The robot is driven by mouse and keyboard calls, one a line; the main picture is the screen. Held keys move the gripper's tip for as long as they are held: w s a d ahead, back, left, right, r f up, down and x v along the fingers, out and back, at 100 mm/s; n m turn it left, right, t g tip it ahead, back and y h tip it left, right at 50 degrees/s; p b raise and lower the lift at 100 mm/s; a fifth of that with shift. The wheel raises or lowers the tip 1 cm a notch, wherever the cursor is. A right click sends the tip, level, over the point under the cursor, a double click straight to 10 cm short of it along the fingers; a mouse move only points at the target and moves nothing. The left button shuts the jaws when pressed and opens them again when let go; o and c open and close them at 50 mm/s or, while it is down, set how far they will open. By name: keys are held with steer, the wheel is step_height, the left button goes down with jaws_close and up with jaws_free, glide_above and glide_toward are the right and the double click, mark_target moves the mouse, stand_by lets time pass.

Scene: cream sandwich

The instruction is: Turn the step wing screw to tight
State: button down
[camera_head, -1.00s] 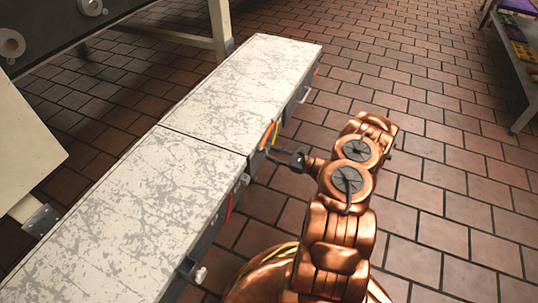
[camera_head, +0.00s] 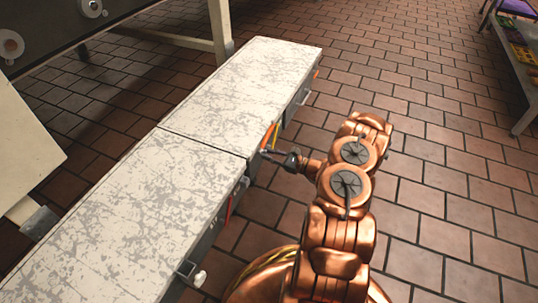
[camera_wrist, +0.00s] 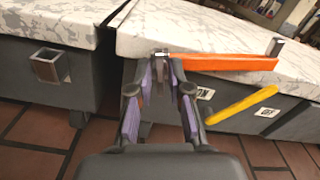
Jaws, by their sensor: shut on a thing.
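The step (camera_head: 235,85) is a long, scuffed white-topped bench in two sections. My gripper (camera_head: 268,153) reaches to its right side, close to the seam between the sections. In the wrist view, my gripper (camera_wrist: 161,78) has its two purple-padded fingers closed around a small grey part, which I take to be the step wing screw (camera_wrist: 160,73). The fingers and shadow hide most of it, so its turn angle cannot be read.
A yellow lever (camera_wrist: 242,104) sticks out to the right of the fingers, beside small labels on the dark side. A square metal bracket (camera_wrist: 48,67) is on the left section. Brick floor (camera_head: 430,130) is open on the right; a shelf (camera_head: 522,65) stands far right.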

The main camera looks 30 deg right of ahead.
steer(key=shift+m+p, duration=0.3)
steer(key=shift+m, duration=0.1)
steer(key=shift+f+m, duration=0.15)
steer(key=shift+m, duration=10.15)
steer(key=c, duration=1.3)
jaws_free()
steer(key=shift+d, duration=0.1)
steer(key=v, duration=1.2)
